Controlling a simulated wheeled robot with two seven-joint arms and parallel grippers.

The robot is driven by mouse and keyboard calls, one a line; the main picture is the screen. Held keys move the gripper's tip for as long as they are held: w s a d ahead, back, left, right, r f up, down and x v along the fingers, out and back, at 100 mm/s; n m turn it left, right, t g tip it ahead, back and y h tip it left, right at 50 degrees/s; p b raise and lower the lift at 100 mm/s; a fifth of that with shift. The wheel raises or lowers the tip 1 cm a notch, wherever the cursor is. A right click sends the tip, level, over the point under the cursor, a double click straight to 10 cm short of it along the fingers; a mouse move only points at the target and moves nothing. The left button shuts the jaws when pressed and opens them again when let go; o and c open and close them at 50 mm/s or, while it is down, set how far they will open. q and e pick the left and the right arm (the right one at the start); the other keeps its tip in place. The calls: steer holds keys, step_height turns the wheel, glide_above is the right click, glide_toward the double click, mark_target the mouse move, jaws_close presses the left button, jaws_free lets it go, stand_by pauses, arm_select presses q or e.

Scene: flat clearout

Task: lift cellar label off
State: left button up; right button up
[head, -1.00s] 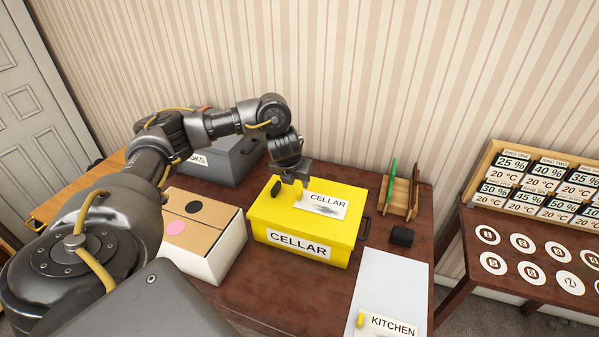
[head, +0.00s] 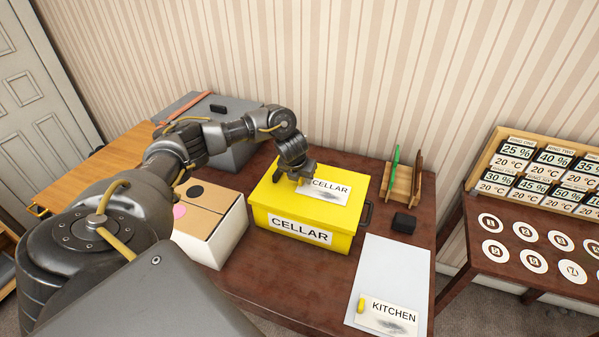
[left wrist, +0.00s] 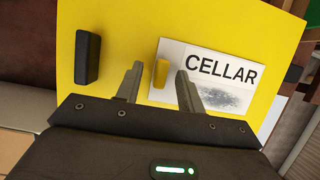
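A yellow box (head: 268,195) stands on the brown table. A loose white card reading CELLAR (head: 336,194), with a grey smudge, lies on its lid. Another CELLAR label (head: 300,230) is on the box's front. In the left wrist view, the lid card (left wrist: 222,70) has a raised yellow tab (left wrist: 161,74) at its left end. My left gripper (head: 299,181) is over the lid at that end. Its fingers (left wrist: 158,80) are open, one on each side of the tab, with gaps visible. Contact with the card cannot be told. My right gripper is not in view.
A black lid handle (left wrist: 88,57) is beside my left finger. A white carton (head: 222,232) stands left of the box, a grey box (head: 235,155) behind. A small black block (head: 404,223) and a KITCHEN card (head: 388,316) on a pale sheet (head: 392,268) are to the right.

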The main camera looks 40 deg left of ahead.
arm_select(q)
steer(key=shift+w+f, duration=0.15)
steer(key=shift+f, duration=0.2)
steer(key=shift+r, duration=0.1)
jaws_close()
